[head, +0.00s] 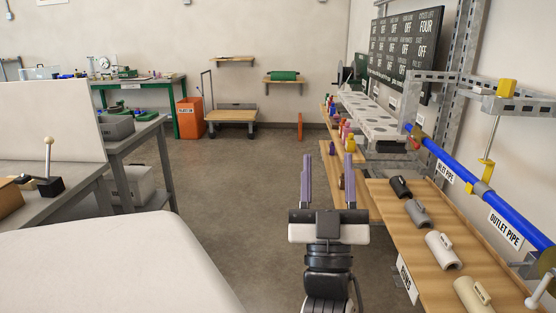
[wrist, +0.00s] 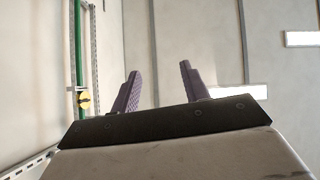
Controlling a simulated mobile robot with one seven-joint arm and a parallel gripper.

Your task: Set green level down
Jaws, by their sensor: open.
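My gripper (head: 328,158) is raised over the open floor, left of the wooden shelves, with its two purple fingers apart and nothing between them. In the wrist view my gripper (wrist: 160,70) is also open and empty, facing a pale wall. I cannot make out a green level for certain in either view. A green roll-shaped object (head: 285,76) lies on a small wooden wall shelf (head: 282,82) at the back, far from my gripper. Small green items on the left benches are too small to identify.
A wooden shelf (head: 431,238) at the right holds several pipe pieces. A blue pipe (head: 455,166) runs along the right wall. A grey bench (head: 75,178) and a white surface (head: 110,265) stand at the left. An orange box (head: 190,117) and a cart (head: 232,116) stand behind; the middle floor is clear.

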